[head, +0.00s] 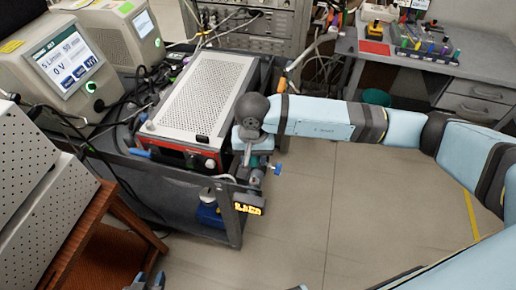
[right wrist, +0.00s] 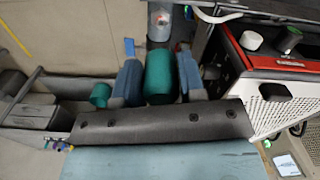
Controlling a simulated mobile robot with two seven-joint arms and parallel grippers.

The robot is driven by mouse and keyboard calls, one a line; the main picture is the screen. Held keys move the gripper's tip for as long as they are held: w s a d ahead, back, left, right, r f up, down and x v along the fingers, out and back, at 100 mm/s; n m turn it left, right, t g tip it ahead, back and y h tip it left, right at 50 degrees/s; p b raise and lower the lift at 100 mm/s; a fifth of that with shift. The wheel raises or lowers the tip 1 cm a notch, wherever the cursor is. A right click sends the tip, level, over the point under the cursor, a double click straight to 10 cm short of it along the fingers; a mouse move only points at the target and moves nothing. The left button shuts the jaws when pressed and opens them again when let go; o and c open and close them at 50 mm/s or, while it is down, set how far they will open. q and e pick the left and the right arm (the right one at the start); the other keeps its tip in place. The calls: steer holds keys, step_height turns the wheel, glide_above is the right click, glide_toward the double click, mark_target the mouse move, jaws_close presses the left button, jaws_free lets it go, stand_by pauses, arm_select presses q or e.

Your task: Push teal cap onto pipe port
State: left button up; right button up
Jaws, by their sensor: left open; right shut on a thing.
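My right gripper (head: 250,172) reaches down at the front right corner of the dark cart, below the red-fronted instrument. In the right wrist view its two blue-grey fingers (right wrist: 160,88) are shut on a teal cylindrical piece, the teal cap (right wrist: 159,72). A smaller teal cylinder (right wrist: 100,95) shows left of the fingers. A blue handle (right wrist: 129,47) and a pale cylindrical fitting (right wrist: 160,22) lie just beyond the fingertips. I cannot tell whether the cap touches the pipe port, which I cannot make out clearly. My left gripper (head: 148,281) is open and empty at the bottom edge.
The red-fronted instrument with a perforated top (head: 205,85) sits on the dark cart (head: 175,178). A blue-labelled bottle (head: 208,214) stands on the lower shelf. A wooden table (head: 95,240) is at the lower left. Open floor (head: 300,225) lies right of the cart.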

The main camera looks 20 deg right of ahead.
arm_select(q)
steer(key=shift+a+f, duration=0.1)
steer(key=shift+f, duration=0.05)
arm_select(e)
steer(key=shift+b, duration=0.45)
steer(key=shift+f+b, duration=0.7)
step_height(320, 180, down, 4)
steer(key=b, duration=0.3)
steer(key=shift+b, duration=0.35)
steer(key=shift+f, duration=0.15)
arm_select(q)
steer(key=f, duration=0.4)
steer(key=shift+w+d+f, duration=0.1)
steer(key=shift+w+d, duration=0.2)
steer(key=shift+d, duration=0.1)
steer(key=shift+f+b, duration=0.3)
steer(key=shift+a+f, duration=0.1)
steer(key=shift+f, duration=0.25)
